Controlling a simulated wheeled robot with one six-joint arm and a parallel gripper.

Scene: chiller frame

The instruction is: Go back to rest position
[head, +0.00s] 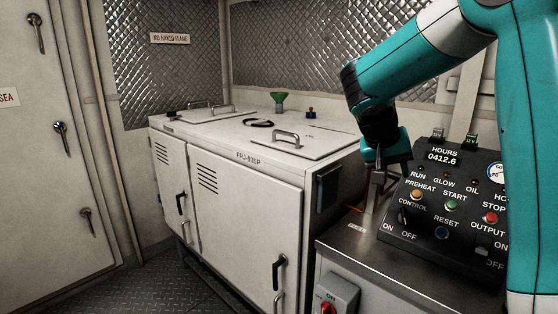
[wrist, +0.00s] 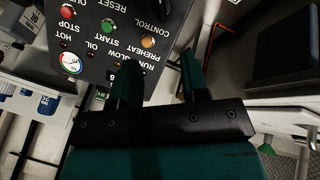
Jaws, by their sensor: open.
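My teal arm reaches in from the right in the head view. My gripper (head: 373,205) points downward beside the left edge of the black control panel (head: 435,222), above the grey metal ledge. In the wrist view my gripper (wrist: 157,62) has its two dark fingers spread apart with nothing between them. The panel also shows there upside down (wrist: 88,45), past the fingers. I cannot tell from these views whether a finger touches the panel.
A white chiller cabinet (head: 245,205) with black door handles stands left of the panel. A lidded top (head: 300,143) carries a green funnel (head: 279,98). A grey switch box (head: 335,296) with a red knob is on the ledge's front. Dark floor (head: 140,285) is clear at lower left.

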